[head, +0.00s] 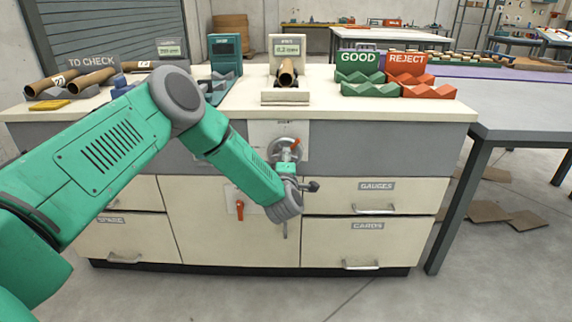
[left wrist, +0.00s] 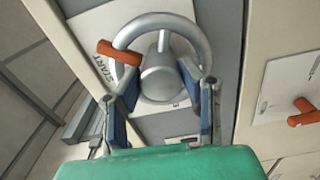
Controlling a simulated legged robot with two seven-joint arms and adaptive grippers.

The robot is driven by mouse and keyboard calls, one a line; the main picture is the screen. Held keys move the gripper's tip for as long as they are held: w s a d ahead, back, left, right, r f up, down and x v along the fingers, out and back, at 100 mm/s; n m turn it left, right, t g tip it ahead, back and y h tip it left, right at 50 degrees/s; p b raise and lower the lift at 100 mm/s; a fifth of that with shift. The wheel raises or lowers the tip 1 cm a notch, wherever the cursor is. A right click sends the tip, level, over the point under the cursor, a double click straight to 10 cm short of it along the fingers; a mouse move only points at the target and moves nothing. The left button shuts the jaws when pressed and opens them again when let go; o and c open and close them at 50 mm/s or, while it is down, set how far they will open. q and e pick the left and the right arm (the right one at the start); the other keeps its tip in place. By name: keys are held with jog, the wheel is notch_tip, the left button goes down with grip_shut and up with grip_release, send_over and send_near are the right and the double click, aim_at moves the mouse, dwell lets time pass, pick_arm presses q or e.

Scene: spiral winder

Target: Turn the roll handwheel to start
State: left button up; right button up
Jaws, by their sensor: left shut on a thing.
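The handwheel (head: 283,147) is a grey metal ring with an orange handle (head: 295,143), mounted on a white plate at the front of the bench. In the left wrist view the ring (left wrist: 160,20) curves around a round grey hub (left wrist: 166,78), with the orange handle (left wrist: 118,52) at upper left beside the word START (left wrist: 104,68). My left gripper (left wrist: 160,80) is shut on the handwheel, with its blue-padded fingers on either side of the hub. In the head view my left wrist hides the lower part of the wheel. My right gripper is not in view.
Below the wheel are a cabinet door with another orange handle (head: 239,207) and drawers marked GAUGES (head: 376,186) and CARDS (head: 367,226). On top stand cardboard tubes (head: 92,81), a tube in a cradle (head: 287,74), and the GOOD (head: 358,78) and REJECT (head: 410,78) racks.

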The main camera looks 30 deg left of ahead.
pick_arm(q)
jog(key=shift+s+f+n+b, duration=0.1)
jog(key=shift+f+n+b, duration=0.1)
jog(key=shift+n+b, duration=1.35)
jog(key=shift+s+f+n+b, duration=0.15)
jog(key=shift+n+b, duration=0.6)
jog(key=shift+n, duration=1.5)
jog(key=shift+w, duration=0.1)
jog(key=o, duration=1.1)
jog(key=shift+w+a, duration=0.1)
jog(key=shift+r, duration=0.2)
jog(key=v, duration=1.2)
jog(key=shift+a+f, duration=0.1)
jog(key=shift+f, duration=0.05)
